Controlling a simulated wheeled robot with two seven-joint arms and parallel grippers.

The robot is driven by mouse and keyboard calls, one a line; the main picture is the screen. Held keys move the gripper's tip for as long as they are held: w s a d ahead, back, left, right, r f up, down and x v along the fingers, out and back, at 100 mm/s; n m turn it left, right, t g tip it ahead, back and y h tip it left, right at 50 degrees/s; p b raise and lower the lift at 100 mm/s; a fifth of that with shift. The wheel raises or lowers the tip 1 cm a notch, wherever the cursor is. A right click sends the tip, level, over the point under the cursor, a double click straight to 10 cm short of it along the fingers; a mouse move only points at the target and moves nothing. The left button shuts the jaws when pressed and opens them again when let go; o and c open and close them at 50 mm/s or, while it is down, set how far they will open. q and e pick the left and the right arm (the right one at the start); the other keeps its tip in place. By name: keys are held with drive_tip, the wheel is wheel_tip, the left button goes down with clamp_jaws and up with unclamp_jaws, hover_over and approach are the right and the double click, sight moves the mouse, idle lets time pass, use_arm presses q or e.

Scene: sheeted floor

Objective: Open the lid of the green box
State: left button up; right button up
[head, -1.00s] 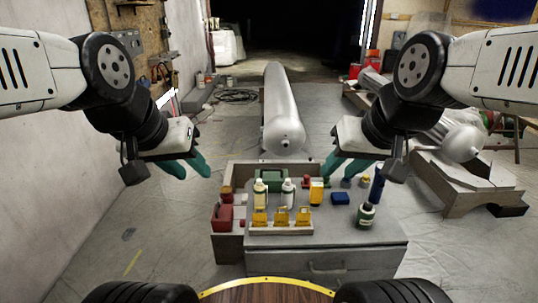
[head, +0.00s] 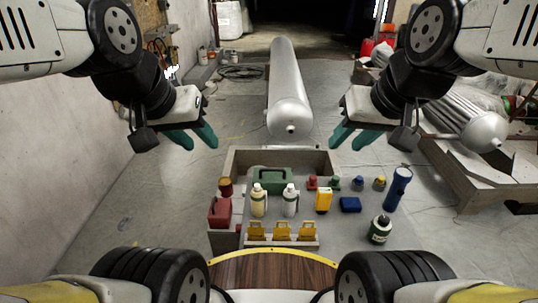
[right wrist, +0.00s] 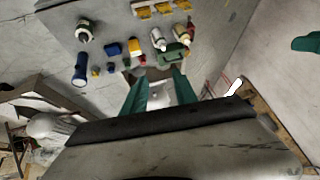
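The green box (head: 270,180) with a handle on top stands at the back of the grey workbench top, behind two bottles that hide part of its front. Its lid looks closed. It also shows in the right wrist view (right wrist: 176,52), beyond the fingertips. My left gripper (head: 203,146) is open and empty, in the air to the left of and beyond the box. My right gripper (head: 345,146) is open and empty, in the air to the right. Its two teal fingers are apart in the right wrist view (right wrist: 160,82). Neither gripper touches the box.
A cream bottle (head: 258,203) and a white bottle (head: 290,202) stand close in front of the box. Yellow items (head: 282,231) line the front. A red canister (head: 220,211), yellow pack (head: 323,200), blue box (head: 350,204), flashlight (head: 398,188) and green bottle (head: 380,229) surround it.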

drive_tip(key=w+a+f+n+g, duration=0.2)
drive_tip(key=w+f+n, duration=0.1)
drive_tip(key=w, duration=0.3)
drive_tip(key=w+a+f+n+g, duration=0.2)
drive_tip(key=w+f+n+g, duration=0.15)
drive_tip(key=w, duration=0.25)
drive_tip(key=n+g+y, duration=0.2)
drive_tip(key=n+y, duration=0.7)
drive_tip(key=y, duration=0.5)
approach(262, 169)
drive_tip(key=shift+s+a+r, duration=0.45)
drive_tip(key=shift+s+r, duration=0.15)
drive_tip(key=shift+r, duration=0.2)
drive_tip(key=f, duration=0.1)
drive_tip(key=f+t+y, duration=0.1)
drive_tip(key=d+f, duration=0.1)
drive_tip(key=shift+w+m+t+y, duration=0.25)
drive_tip(key=shift+w+y, duration=0.05)
drive_tip(key=shift+w, duration=0.1)
drive_tip(key=shift+a+f, duration=0.15)
drive_tip(key=shift+f, duration=0.15)
drive_tip(key=shift+a, duration=0.3)
drive_tip(key=a, duration=0.7)
drive_tip(key=shift+a, duration=0.1)
